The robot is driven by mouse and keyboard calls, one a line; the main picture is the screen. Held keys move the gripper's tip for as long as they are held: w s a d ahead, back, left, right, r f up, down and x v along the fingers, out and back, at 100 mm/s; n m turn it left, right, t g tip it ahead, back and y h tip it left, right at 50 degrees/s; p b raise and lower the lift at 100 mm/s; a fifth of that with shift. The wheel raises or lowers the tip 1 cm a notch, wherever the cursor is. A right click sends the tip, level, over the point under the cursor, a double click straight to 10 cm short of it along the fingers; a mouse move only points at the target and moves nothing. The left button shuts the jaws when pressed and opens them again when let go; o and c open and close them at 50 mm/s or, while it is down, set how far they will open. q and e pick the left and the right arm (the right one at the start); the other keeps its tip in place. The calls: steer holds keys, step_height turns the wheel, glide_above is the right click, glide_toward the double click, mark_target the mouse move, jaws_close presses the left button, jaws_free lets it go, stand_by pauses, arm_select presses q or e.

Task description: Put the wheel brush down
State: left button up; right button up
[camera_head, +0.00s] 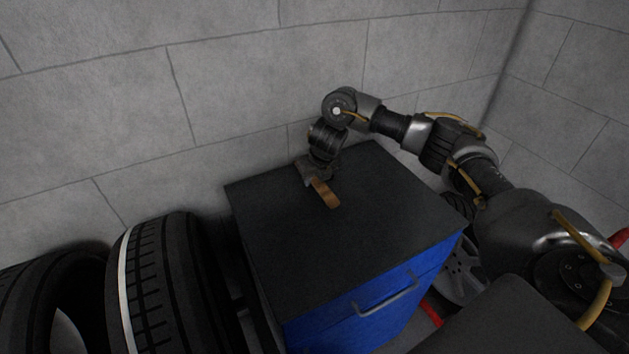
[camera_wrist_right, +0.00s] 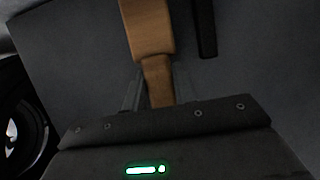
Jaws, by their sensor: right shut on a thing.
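The wheel brush (camera_head: 325,191) shows as a brown wooden piece at the far part of the dark cabinet top (camera_head: 290,235). My right gripper (camera_head: 310,172) reaches down over the cabinet top and is shut on the brush. In the right wrist view, the brush's wooden handle (camera_wrist_right: 148,30) runs between the gripper's fingers (camera_wrist_right: 158,92). The brush is low over the top; I cannot tell whether it touches it. Its bristles are not clearly visible. My left gripper is not in view.
The cabinet has a blue drawer front (camera_head: 350,318) with a grey handle (camera_head: 388,294). Tires (camera_head: 165,285) stand to its left, and a wheel (camera_head: 462,275) is at its right. A grey block wall (camera_head: 230,90) rises behind. Most of the cabinet top is clear.

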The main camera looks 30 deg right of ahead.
steer(key=shift+w+f, duration=0.1)
steer(key=shift+f, duration=0.55)
steer(key=shift+f, duration=0.2)
steer(key=o, duration=0.9)
steer(key=shift+o, duration=0.2)
steer(key=shift+r, duration=0.15)
steer(key=shift+r, duration=0.2)
steer(key=p+v, duration=0.1)
steer(key=v, duration=1)
steer(key=shift+s+d+r+p, duration=0.1)
steer(key=shift+s+r+p, duration=0.2)
steer(key=shift+p, duration=0.1)
